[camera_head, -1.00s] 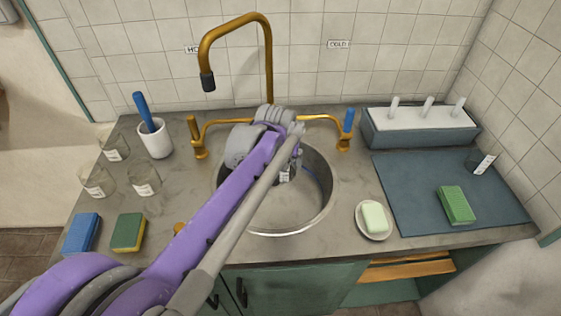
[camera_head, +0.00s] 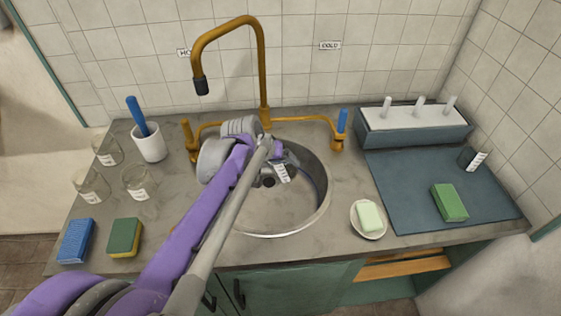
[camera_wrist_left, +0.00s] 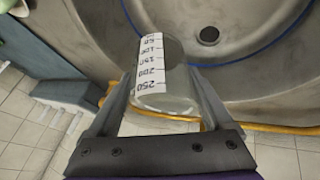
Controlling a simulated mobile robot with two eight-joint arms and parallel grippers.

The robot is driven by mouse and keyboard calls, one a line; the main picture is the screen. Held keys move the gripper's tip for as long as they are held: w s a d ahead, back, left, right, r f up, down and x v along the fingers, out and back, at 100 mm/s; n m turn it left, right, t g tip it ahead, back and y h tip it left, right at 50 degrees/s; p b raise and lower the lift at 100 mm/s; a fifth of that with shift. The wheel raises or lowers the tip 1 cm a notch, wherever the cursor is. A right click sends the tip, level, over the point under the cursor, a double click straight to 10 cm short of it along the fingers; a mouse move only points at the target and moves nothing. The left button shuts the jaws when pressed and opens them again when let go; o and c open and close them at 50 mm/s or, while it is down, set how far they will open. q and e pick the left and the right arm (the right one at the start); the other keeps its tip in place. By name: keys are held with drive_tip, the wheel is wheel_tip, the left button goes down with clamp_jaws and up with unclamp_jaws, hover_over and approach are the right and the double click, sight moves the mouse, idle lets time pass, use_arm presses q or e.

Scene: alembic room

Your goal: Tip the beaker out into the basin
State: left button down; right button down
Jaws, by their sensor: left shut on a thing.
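The beaker (camera_wrist_left: 172,96) is clear glass with a white graduated label. In the left wrist view it sits between the two fingers of my left gripper (camera_wrist_left: 164,84), which is shut on it. In the head view the beaker's label (camera_head: 282,172) shows at a slant above the basin, so the beaker is tilted. The round metal basin (camera_head: 318,205) is set in the counter, and its drain (camera_wrist_left: 208,36) shows beyond the beaker in the wrist view. My left gripper (camera_head: 277,160) is partly hidden by its arm. I cannot tell whether liquid is in the beaker. My right gripper is out of view.
A brass tap (camera_head: 263,70) arches behind the basin. Several glass beakers (camera_head: 137,184) and a white cup (camera_head: 150,143) stand left. Sponges (camera_head: 125,237) lie front left. A soap dish (camera_head: 369,222) is right of the basin, beside a blue mat (camera_head: 400,195) and rack (camera_head: 415,130).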

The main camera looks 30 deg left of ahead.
use_arm(q)
drive_tip(key=shift+r, duration=0.1)
drive_tip(key=shift+t+h, duration=0.3)
drive_tip(key=shift+w+d+r+n+t+h, duration=0.3)
drive_tip(key=shift+d+r+t+h, duration=0.05)
drive_tip(key=shift+t+h, duration=0.5)
drive_tip(key=shift+w+f+n+t+h+b, duration=0.1)
drive_tip(key=shift+n+t+h+b, duration=0.2)
drive_tip(key=shift+t+h+b, duration=0.4)
drive_tip(key=shift+d+t+h, duration=0.15)
drive_tip(key=shift+t+h, duration=0.2)
drive_tip(key=shift+t, duration=0.1)
drive_tip(key=shift+w+r, duration=0.1)
drive_tip(key=shift+r, duration=0.15)
